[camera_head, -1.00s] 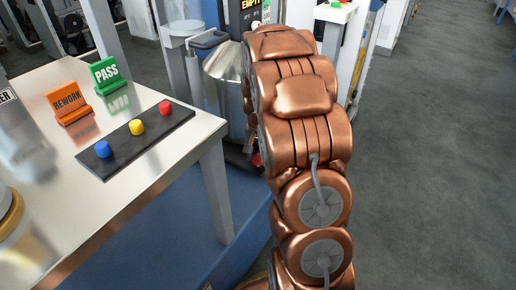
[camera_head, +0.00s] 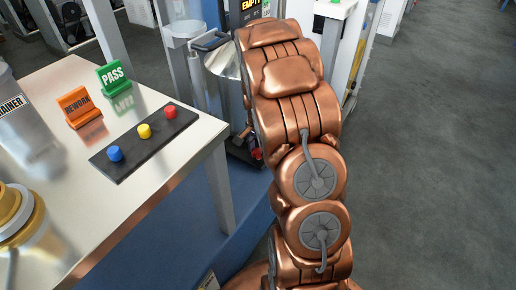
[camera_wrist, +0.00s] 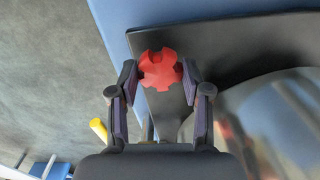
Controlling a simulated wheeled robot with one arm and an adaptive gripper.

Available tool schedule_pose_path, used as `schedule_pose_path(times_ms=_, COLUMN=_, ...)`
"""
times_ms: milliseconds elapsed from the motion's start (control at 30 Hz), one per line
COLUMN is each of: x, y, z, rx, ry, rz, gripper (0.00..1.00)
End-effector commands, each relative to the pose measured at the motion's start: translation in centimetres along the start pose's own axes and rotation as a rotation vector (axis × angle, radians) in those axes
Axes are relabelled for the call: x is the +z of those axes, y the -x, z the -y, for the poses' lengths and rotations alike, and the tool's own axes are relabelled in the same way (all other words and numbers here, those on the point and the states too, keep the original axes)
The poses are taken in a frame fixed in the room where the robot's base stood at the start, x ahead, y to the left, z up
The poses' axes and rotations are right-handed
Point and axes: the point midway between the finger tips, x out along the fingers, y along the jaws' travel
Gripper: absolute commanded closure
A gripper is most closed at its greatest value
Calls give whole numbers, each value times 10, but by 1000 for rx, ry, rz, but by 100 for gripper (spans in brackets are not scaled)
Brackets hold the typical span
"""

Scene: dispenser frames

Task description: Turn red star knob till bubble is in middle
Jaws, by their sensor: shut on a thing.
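The red star knob (camera_wrist: 160,70) shows near the top middle of the wrist view, above a dark base plate. My gripper (camera_wrist: 159,78) has its two fingers on either side of the knob, shut on it. In the head view a small red part (camera_head: 257,153) shows low beside my copper-coloured arm, which hides most of that spot and the gripper. I see no bubble level in either view.
A metal table (camera_head: 150,200) stands at the left with a black strip of blue, yellow and red buttons (camera_head: 145,143), a green PASS sign (camera_head: 113,76) and an orange REWORK sign (camera_head: 78,107). A shiny metal vessel (camera_head: 224,85) stands behind. The grey floor at right is clear.

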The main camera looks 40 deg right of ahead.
Motion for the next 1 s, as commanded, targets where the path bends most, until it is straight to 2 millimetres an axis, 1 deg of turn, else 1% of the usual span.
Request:
schedule_pose_path(times_ms=167, x=-1, y=0, z=0, rx=-1, ry=1, rz=-2, gripper=87)
schedule_pose_path(times_ms=200, x=-1, y=0, z=0, rx=-1, ry=1, rz=-2, gripper=51)
schedule_pose_path(times_ms=433, x=0, y=0, z=0, rx=-1, ry=1, rz=-1, gripper=27)
schedule_pose_path(times_ms=767, x=0, y=1, z=0, rx=-1, ry=1, rz=-1, gripper=27)
schedule_pose_path(times_ms=867, x=0, y=7, z=0, rx=-2, ry=1, rz=-2, gripper=27)
schedule_pose_path(times_ms=967, x=-1, y=19, z=1, rx=-3, ry=1, rz=-4, gripper=27)
schedule_pose_path(times_ms=1000, x=-1, y=26, z=1, rx=-4, ry=1, rz=-4, gripper=27)
